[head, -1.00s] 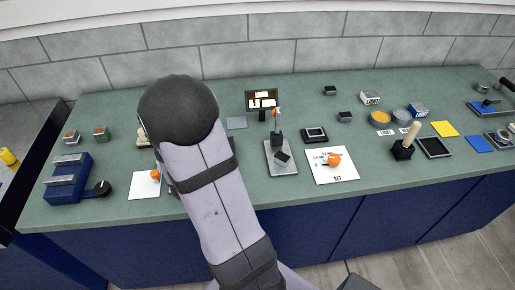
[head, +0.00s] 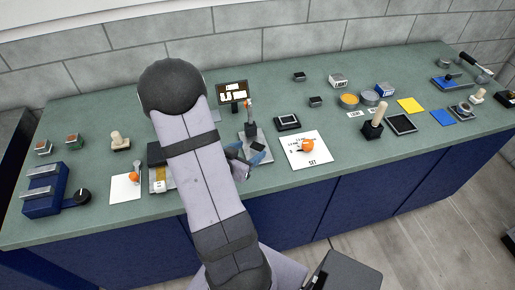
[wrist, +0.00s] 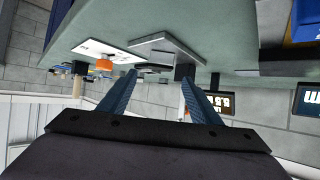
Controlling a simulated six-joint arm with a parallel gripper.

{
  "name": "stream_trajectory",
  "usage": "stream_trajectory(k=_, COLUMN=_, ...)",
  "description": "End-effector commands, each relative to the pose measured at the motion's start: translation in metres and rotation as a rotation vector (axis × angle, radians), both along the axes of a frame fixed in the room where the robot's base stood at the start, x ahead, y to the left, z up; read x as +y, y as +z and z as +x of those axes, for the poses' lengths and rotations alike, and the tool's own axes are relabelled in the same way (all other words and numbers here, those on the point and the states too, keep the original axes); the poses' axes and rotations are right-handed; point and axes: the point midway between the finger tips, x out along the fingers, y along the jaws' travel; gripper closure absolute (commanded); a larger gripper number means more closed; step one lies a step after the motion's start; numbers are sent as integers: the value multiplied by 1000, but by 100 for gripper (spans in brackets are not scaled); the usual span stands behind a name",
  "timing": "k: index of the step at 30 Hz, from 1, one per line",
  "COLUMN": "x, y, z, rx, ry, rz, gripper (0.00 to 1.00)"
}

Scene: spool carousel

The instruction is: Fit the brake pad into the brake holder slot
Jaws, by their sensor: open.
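A grey plate (head: 262,143) near the middle of the bench carries a dark upright block (head: 250,129) and an orange-topped post (head: 248,107). My arm and gripper partly cover this plate. My gripper (head: 247,158) is open, its blue fingers over the near part of the plate. In the wrist view my gripper (wrist: 159,82) shows spread fingers with nothing held. Beyond their tips are the plate (wrist: 165,41) and a dark flat piece (wrist: 154,67). I cannot tell whether this piece is the brake pad, nor identify the brake holder slot.
A white SET card (head: 318,153) with an orange knob (head: 307,146) lies right of the plate. A small display (head: 231,92) stands behind. A blue device (head: 45,190) sits at far left. Several blocks and trays stand farther right. Bench is clear along its front right edge.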

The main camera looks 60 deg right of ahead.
Motion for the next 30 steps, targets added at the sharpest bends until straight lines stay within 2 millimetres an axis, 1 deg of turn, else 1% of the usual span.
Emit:
stream_trajectory(k=5, x=-7, y=-4, z=0, rx=1, ry=-2, rz=0, gripper=42)
stream_trajectory(k=15, x=-35, y=-23, z=-1, rx=1, ry=-2, rz=1, gripper=42)
stream_trajectory(k=18, x=-41, y=-27, z=0, rx=0, ry=-1, rz=1, gripper=42)
stream_trajectory(k=27, x=-43, y=-29, z=0, rx=0, ry=1, rz=0, gripper=42)
stream_trajectory(k=28, x=-43, y=-29, z=0, rx=0, ry=1, rz=0, gripper=45)
stream_trajectory(k=29, x=-43, y=-28, z=0, rx=0, ry=1, rz=0, gripper=52)
stream_trajectory(k=30, x=-43, y=-28, z=0, rx=0, ry=1, rz=0, gripper=61)
